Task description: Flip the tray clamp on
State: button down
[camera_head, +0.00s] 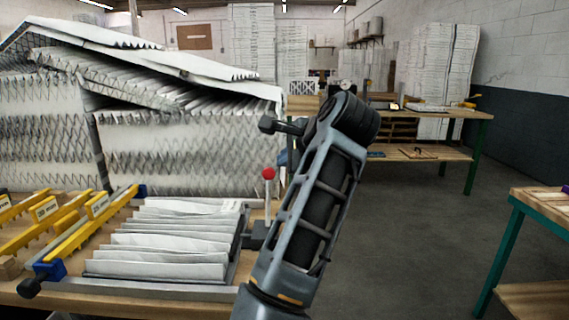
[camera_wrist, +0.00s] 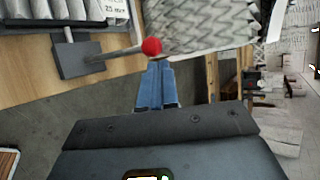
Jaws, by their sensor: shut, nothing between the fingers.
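The tray clamp is a lever with a red ball knob (camera_head: 268,174), standing about upright on a dark base at the right end of the tray (camera_head: 150,289). In the wrist view the red knob (camera_wrist: 152,47) ends a thin rod from the dark clamp base (camera_wrist: 77,58). My gripper (camera_wrist: 160,66) has blue fingers, shut together and empty, with the tips just beside the knob. I cannot tell whether they touch it. In the head view my arm hides most of the gripper. The tray holds several white pleated filters (camera_head: 165,240).
Yellow racks with blue ends (camera_head: 100,215) lie left of the tray on the wooden bench. A large stack of pleated filters (camera_head: 170,150) stands behind it. Another workbench (camera_head: 420,153) is at the back right. Open floor lies right of my arm.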

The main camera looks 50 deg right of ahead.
jog(key=v, duration=0.8)
jog(key=shift+r, duration=0.4)
jog(key=shift+d, duration=0.1)
notch_tip(320, 180, down, 7)
jog(key=d+n+h, duration=0.1)
jog(key=n+h, duration=0.3)
jog(key=n, duration=0.5)
jog(key=s+a+f+n+t+y, duration=0.35)
jog(key=s+a+f+n, duration=0.35)
jog(key=a+f+n, duration=0.35)
jog(key=s+a+f+n+y, duration=0.2)
jog(key=s+a, duration=0.5)
jog(key=s, duration=0.5)
jog(key=s+a+f+n+y, duration=0.3)
jog(key=s+a, duration=0.4)
jog(key=s, duration=0.5)
notch_tip(320, 180, down, 3)
jog(key=shift+r+n, duration=0.1)
jog(key=shift+n, duration=0.55)
